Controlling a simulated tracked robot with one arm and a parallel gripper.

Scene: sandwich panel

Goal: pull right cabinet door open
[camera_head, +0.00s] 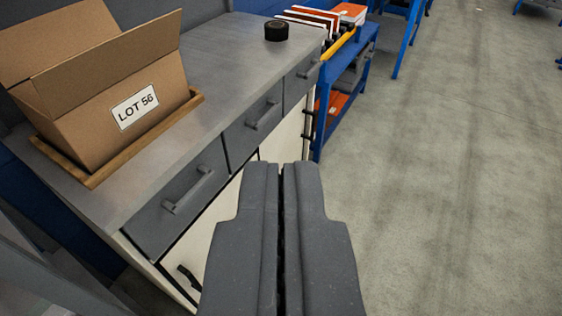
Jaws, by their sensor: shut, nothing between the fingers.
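My gripper (281,166) is in the lower middle, with its two dark grey fingers pressed together and nothing between them. The cabinet (232,66) has a grey metal top, a row of grey drawers and cream doors below. The right cabinet door (288,137) shows beyond my fingertips, with a dark handle (308,120) near its far edge. It looks closed, but its lower part is hidden behind my gripper. A left cream door (203,240) with a black handle (188,276) shows at the lower left, partly covered by my gripper.
An open cardboard box (90,115) marked LOT 56 sits in a wooden tray (97,180) on the cabinet top. A black roll (276,30) stands at the far end. A blue shelf unit (364,45) stands beyond the cabinet. The concrete floor (450,180) at right is clear.

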